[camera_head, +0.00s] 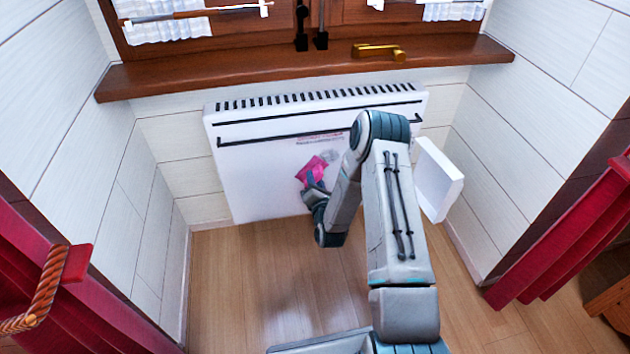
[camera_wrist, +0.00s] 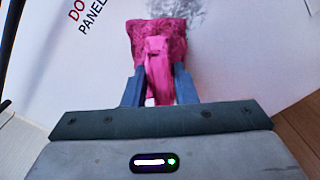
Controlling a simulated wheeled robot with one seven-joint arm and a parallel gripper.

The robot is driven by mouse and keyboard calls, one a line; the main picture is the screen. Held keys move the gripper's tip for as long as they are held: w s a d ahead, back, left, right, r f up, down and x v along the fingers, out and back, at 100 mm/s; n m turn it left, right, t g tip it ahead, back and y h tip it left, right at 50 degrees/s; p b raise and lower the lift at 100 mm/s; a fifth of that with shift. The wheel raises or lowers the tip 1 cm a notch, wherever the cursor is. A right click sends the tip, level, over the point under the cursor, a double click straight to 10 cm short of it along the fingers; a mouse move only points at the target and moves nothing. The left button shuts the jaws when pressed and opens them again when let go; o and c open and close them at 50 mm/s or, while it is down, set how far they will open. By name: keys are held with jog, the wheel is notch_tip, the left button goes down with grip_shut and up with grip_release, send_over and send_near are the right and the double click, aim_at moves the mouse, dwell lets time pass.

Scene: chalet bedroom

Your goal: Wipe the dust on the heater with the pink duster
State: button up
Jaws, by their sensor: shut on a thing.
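The heater (camera_head: 255,178) is a white panel under the window sill, with a slotted top, a dark rail and printed red text on its front. My gripper (camera_wrist: 160,88) is shut on the pink duster (camera_wrist: 158,42), holding it by its handle. The duster's head lies at the heater's front face in the wrist view. In the head view the duster (camera_head: 311,172) shows in front of the heater, left of my arm. A grey smudge of dust (camera_head: 329,156) lies on the panel just above and right of the duster. My arm hides part of the heater's right side.
A wooden window sill (camera_head: 240,74) runs above the heater, with a brass handle-like object (camera_head: 379,52) on it. A white box (camera_head: 438,180) is at the heater's right end. Red curtains (camera_head: 570,230) hang at both sides. Wooden floor (camera_head: 240,270) is clear below the heater.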

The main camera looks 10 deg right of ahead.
aim_at(325, 176)
jog(key=shift+w+b, duration=0.4)
jog(key=shift+w, duration=0.45)
jog(key=shift+d, duration=0.1)
jog(key=shift+s+d+b, duration=0.1)
jog(key=shift+d+b, duration=0.4)
jog(key=shift+d, duration=1.15)
jog(key=shift+d+b, duration=0.75)
jog(key=shift+d, duration=1.15)
jog(key=d+b, duration=0.2)
jog(key=d, duration=0.1)
jog(key=shift+d, duration=0.1)
jog(key=shift+w, duration=0.2)
